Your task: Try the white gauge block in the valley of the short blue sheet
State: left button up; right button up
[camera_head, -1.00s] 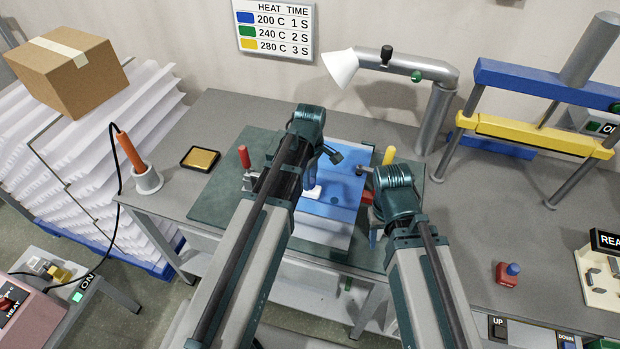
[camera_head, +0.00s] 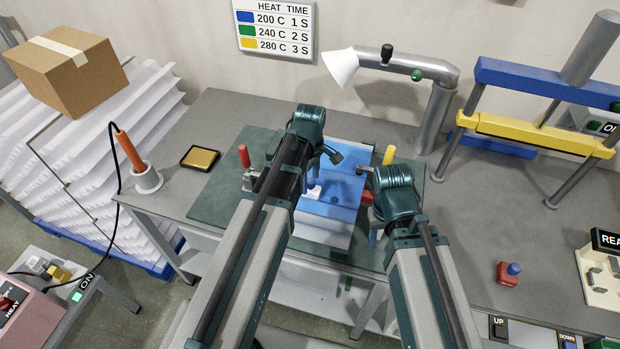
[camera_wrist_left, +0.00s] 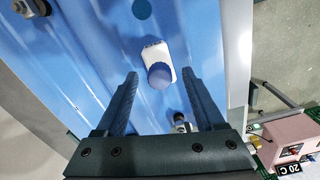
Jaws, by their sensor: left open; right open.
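The short blue sheet (camera_head: 345,190) lies on the bench between two toggle clamps, its ridges and valleys showing in the left wrist view (camera_wrist_left: 85,60). The white gauge block (camera_wrist_left: 154,50) with a round blue knob (camera_wrist_left: 160,75) rests on the sheet and looks to lie along a valley; full seating cannot be told. It also shows in the head view (camera_head: 314,194). My left gripper (camera_wrist_left: 160,82) is open, its fingers apart on either side of the knob, not touching it. In the head view its arm mostly hides it. My right gripper (camera_head: 362,171) is by the sheet's right edge, open.
A red-handled clamp (camera_head: 244,158) stands left of the sheet and a yellow-handled one (camera_head: 389,156) to its right. A soldering-iron-like tool in a holder (camera_head: 147,180) and a small yellow pad (camera_head: 201,158) are further left. A lamp (camera_head: 405,65) and blue-yellow press (camera_head: 535,125) stand right.

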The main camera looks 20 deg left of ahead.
jog(key=shift+r, duration=0.1)
pick_arm(q)
notch_tip(320, 180, up, 14)
jog(key=p, duration=1.3)
jog(key=shift+p, duration=0.4)
pick_arm(e)
notch_tip(320, 180, up, 14)
jog(key=shift+f, duration=0.2)
pick_arm(q)
jog(key=shift+f, duration=0.15)
